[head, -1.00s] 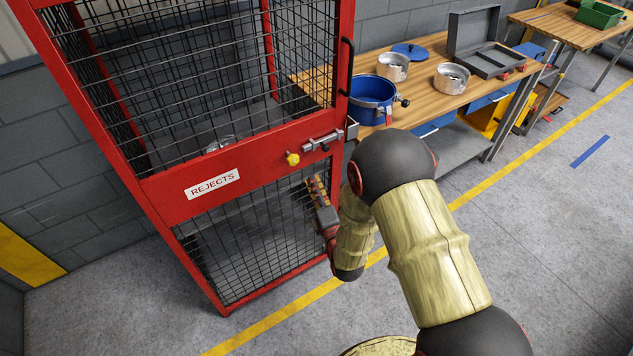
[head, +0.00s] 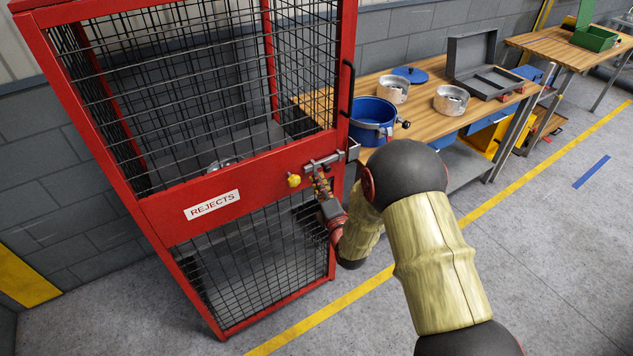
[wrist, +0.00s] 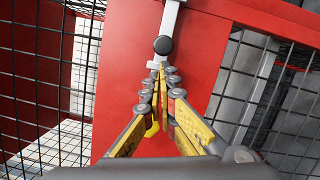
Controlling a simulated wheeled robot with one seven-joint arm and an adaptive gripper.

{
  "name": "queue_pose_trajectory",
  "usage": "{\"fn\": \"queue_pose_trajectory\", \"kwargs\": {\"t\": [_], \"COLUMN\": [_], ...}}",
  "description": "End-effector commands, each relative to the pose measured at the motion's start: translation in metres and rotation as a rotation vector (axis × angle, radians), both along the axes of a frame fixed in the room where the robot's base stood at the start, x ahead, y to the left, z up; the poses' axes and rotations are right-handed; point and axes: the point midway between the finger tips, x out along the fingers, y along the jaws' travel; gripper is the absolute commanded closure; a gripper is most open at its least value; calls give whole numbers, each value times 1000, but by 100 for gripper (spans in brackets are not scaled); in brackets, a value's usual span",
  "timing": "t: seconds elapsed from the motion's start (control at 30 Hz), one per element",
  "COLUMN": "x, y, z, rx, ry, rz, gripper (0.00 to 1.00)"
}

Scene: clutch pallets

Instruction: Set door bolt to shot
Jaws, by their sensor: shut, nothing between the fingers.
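The door bolt (head: 326,161) is a grey metal bar on the red door of the mesh cage, right of the REJECTS label. It also shows in the wrist view (wrist: 169,20), with a black round knob (wrist: 163,45) on it. A bracket (head: 353,150) sits at its right end; I cannot tell whether the bar enters it. My gripper (head: 319,174) is just below the bolt, its yellow fingers shut and empty. In the wrist view the fingertips (wrist: 161,72) are close to the knob; contact is unclear. My gripper hides part of the bolt in the head view.
A black handle (head: 347,88) stands on the cage's right edge. A wooden workbench (head: 430,110) with a blue pot (head: 371,124) stands close on the right. Open floor (head: 560,260) lies right of my arm.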

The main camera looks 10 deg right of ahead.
Motion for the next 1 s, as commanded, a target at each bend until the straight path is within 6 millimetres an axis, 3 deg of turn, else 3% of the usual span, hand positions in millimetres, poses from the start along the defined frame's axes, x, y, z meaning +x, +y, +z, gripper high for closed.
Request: {"fn": "queue_pose_trajectory", "kwargs": {"t": [0.17, 0.47, 1.0], "x": [2, 14, 18], "y": [-5, -42, -42], "z": [0, -1, -2], "rx": [0, 0, 0], "ry": [-1, -2, -2], "rz": [-2, -3, 1], "gripper": [100, 100, 100]}}
